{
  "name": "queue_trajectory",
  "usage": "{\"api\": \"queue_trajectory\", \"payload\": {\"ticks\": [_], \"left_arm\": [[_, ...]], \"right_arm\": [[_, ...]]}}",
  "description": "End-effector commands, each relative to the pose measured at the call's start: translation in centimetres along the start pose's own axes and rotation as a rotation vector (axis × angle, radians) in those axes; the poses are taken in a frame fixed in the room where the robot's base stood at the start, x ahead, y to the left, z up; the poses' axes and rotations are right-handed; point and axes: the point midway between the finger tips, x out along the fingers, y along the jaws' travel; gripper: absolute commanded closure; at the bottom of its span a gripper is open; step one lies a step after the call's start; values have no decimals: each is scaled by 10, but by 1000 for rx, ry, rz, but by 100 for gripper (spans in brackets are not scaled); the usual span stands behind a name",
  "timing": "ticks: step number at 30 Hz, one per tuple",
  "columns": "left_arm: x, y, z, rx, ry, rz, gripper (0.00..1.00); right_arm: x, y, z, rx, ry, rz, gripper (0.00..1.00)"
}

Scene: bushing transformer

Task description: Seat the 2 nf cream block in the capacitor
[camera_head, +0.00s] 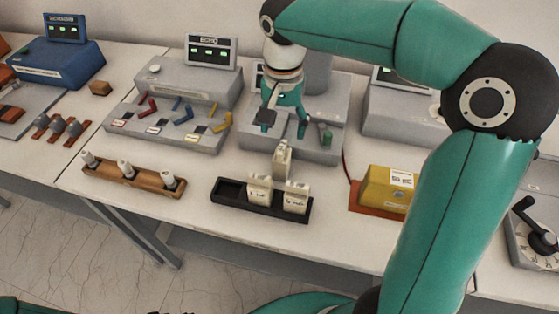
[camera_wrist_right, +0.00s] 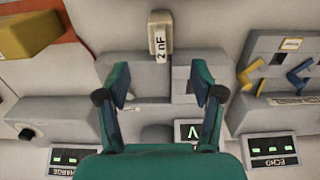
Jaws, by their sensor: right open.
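The cream 2 nF block (camera_head: 282,160) stands upright at the front middle of the grey capacitor unit (camera_head: 318,150). In the right wrist view the block (camera_wrist_right: 158,38) shows its "2 nF" label, just beyond the fingertips. I cannot tell how deep its lower end sits. My right gripper (camera_head: 284,124) is above and behind the block, with its fingers spread and nothing between them. In the right wrist view the open fingers (camera_wrist_right: 162,80) frame grey casing, apart from the block. My left gripper is not in view.
A black rack (camera_head: 228,203) in front holds two other cream blocks (camera_head: 260,190) and has an empty slot at its left. A wooden rack (camera_head: 145,180) with white-topped pieces stands at left. A yellow box (camera_head: 385,188) is at right. My right arm covers the right side.

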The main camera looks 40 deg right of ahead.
Motion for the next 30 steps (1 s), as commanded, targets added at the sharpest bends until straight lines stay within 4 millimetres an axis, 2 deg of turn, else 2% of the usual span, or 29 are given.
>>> {"api": "queue_trajectory", "payload": {"ticks": [3,6,14,24,30], "left_arm": [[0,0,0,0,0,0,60],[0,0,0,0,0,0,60],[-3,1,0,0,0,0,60],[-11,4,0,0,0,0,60],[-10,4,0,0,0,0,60]], "right_arm": [[24,1,0,1,-2,3,33],[37,0,0,0,0,2,33],[52,-1,0,0,0,1,33],[95,-4,0,0,0,0,33],[98,-4,0,1,1,-2,33]]}}
